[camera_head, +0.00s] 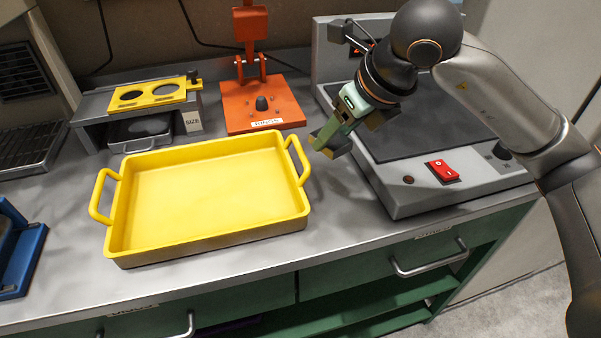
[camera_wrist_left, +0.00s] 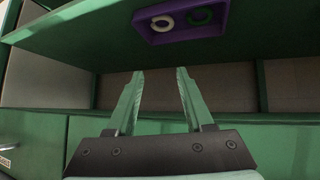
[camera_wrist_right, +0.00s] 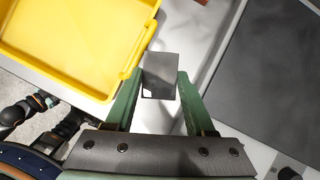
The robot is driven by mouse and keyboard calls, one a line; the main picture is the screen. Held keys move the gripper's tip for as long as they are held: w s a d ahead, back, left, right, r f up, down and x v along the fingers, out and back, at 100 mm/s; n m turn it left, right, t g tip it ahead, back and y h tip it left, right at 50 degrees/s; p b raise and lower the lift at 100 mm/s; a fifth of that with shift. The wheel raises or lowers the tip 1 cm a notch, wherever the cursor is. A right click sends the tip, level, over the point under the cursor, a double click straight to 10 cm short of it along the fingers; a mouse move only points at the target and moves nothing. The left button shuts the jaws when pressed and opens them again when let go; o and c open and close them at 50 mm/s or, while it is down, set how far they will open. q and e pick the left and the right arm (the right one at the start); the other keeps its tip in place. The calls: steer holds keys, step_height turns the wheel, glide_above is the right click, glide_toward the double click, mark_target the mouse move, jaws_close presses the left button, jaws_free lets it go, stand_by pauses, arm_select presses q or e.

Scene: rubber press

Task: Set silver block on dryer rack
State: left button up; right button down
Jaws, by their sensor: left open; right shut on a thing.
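My right gripper (camera_head: 328,140) is shut on a silver block (camera_wrist_right: 160,76), a dark grey metal piece held between the green fingertips. In the head view it hangs just right of the yellow tray's right handle, beside the grey hot-plate machine. A wire rack (camera_head: 30,147), which looks like the dryer rack, sits at the far left in front of a grey vented unit. It is partly cut off by the frame edge. My left gripper (camera_wrist_left: 158,90) is open and empty in the left wrist view, facing a green shelf. It does not show in the head view.
The yellow tray (camera_head: 130,235) is empty at the middle of the bench. The orange press (camera_head: 262,103), the size gauge (camera_head: 190,122) and the hot-plate machine (camera_head: 400,200) stand behind or right of it. A blue tray (camera_head: 30,262) is at left. A purple tray (camera_wrist_left: 160,36) holds rings.

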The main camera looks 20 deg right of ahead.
mark_target(324, 183)
step_height(324, 183, down, 9)
steer(key=shift+f+b, duration=0.1)
steer(key=shift+b, duration=0.3)
steer(key=shift+f, duration=0.15)
steer(key=shift+c, duration=1.3)
jaws_free()
